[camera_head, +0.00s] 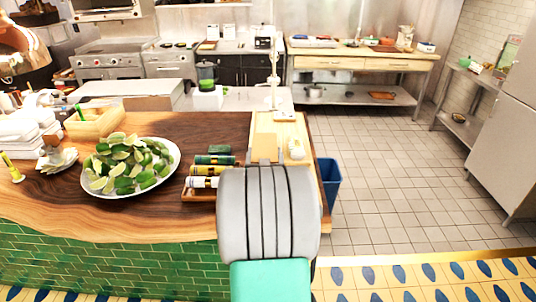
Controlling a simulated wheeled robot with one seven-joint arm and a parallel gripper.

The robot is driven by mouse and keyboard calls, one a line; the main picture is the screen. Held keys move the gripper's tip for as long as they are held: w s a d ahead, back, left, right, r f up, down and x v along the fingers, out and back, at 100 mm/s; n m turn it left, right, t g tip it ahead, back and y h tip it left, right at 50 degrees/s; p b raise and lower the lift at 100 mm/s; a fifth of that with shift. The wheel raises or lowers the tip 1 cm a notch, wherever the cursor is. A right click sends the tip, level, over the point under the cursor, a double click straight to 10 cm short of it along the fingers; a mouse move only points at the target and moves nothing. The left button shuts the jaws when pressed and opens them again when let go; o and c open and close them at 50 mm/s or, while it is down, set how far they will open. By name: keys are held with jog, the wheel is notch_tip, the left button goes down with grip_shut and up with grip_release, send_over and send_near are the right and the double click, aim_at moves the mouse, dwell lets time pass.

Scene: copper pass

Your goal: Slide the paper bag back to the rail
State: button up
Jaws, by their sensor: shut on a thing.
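A tan shape (265,124) that looks like the paper bag stands on the right end of the wooden counter, just beyond my arm. Its lower front is partly covered by my grey wrist link, so its base and any contact with my gripper are hidden. My arm reaches forward from the bottom of the view over the counter's right end. The jaws are hidden behind the grey link. I cannot make out the rail for certain.
A white plate (93,190) of lime wedges and a small rack of bottles (206,196) stand left of my arm. A blue bin (329,184) stands beyond the counter's right edge. The tiled floor (385,185) to the right is clear.

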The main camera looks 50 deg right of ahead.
jog(key=shift+w+a, duration=0.35)
jog(key=shift+w, duration=0.05)
jog(key=o, duration=1.4)
jog(key=shift+o, duration=0.2)
jog(key=b+v, duration=0.2)
jog(key=v, duration=0.6)
jog(key=shift+d, duration=0.1)
